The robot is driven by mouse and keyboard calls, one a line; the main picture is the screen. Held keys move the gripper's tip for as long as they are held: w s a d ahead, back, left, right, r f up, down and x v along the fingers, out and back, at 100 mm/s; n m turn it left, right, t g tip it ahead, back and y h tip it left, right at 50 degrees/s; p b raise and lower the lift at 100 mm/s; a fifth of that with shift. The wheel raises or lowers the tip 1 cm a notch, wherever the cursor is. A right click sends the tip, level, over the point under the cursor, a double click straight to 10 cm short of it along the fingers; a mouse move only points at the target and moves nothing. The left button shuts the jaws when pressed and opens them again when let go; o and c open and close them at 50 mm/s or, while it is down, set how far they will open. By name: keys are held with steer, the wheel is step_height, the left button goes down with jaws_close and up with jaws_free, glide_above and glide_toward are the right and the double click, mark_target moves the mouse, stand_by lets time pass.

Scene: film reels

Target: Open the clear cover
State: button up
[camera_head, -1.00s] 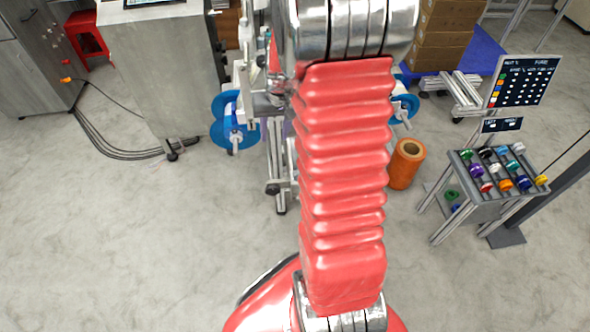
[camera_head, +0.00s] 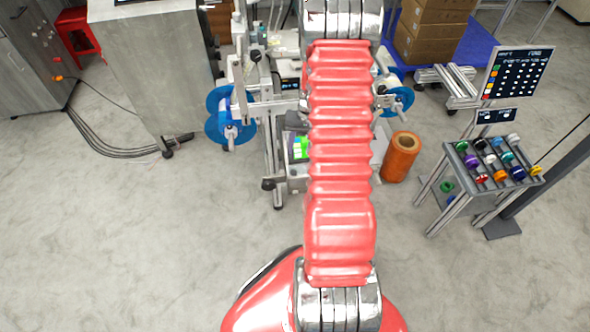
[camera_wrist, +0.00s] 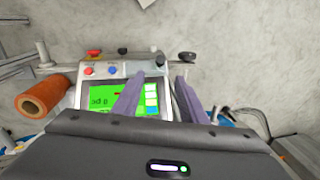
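My gripper (camera_wrist: 158,88) shows in the wrist view as two grey-purple fingers, spread apart with nothing between them. It is in front of the machine's control panel, over the right part of a green screen (camera_wrist: 103,97). The green screen also shows in the head view (camera_head: 300,147), just left of my red arm. My arm hides the middle of the machine (camera_head: 264,108) in the head view, and my gripper is not visible there.
Blue reels (camera_head: 222,128) sit on the machine's sides. An orange roll (camera_head: 402,157) stands on the floor to its right. A rack of colourful spools (camera_head: 492,160) is farther right. A grey cabinet (camera_head: 150,70) stands at left. The front floor is clear.

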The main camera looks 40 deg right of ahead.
mark_target(294, 172)
steer(key=shift+f, duration=0.1)
steer(key=f, duration=0.4)
steer(key=w+a+f, duration=0.1)
steer(key=f, duration=0.8)
steer(key=shift+w+a+f, duration=0.15)
steer(key=shift+a+f, duration=0.05)
steer(key=shift+f, duration=0.05)
steer(key=shift+c, duration=0.4)
jaws_close()
